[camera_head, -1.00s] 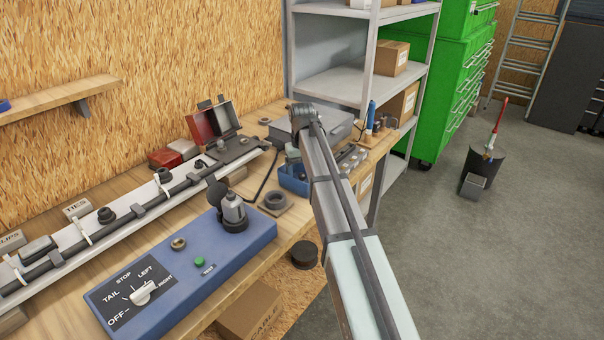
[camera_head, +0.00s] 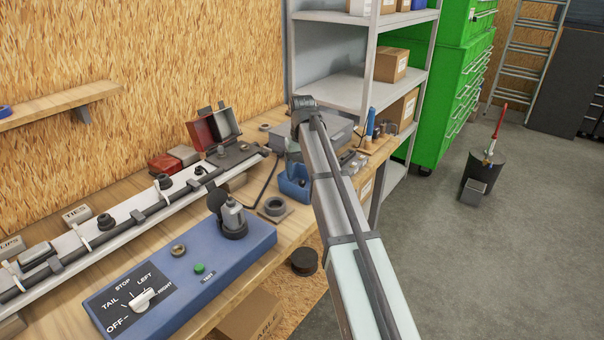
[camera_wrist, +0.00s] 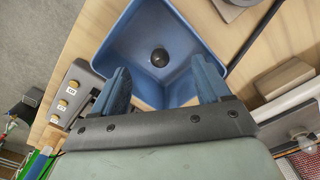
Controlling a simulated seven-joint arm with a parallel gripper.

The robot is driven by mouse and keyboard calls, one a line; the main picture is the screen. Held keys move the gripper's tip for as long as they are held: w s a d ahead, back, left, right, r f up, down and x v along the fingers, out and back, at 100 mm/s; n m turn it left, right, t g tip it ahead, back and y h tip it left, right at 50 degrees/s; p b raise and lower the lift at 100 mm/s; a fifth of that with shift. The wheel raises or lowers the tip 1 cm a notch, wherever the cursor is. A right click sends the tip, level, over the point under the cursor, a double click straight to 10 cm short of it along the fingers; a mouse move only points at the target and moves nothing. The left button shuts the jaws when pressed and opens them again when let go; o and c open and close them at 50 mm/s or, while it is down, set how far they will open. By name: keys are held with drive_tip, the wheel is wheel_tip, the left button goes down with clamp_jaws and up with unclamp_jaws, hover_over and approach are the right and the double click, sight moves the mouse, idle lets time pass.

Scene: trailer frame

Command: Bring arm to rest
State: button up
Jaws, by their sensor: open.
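My arm (camera_head: 338,205) reaches from the bottom right over the workbench, bent at its far joint. In the wrist view my gripper (camera_wrist: 162,78) has its two blue fingers spread wide apart, with nothing between them. It is over the near edge of a blue bin (camera_wrist: 118,40), with a dark round piece (camera_wrist: 160,57) lying on the bin floor. The blue bin also shows in the head view (camera_head: 293,190), partly beside my arm. There the fingers are hidden or too small to make out.
A blue control box (camera_head: 190,262) with a dial and green button stands at the front. A rail with black cable (camera_head: 125,222) runs along the wall side. Grey shelving (camera_head: 335,85) and a green cabinet (camera_head: 455,85) stand behind. Floor at right is mostly clear.

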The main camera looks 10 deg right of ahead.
drive_tip(key=shift+r, duration=1.5)
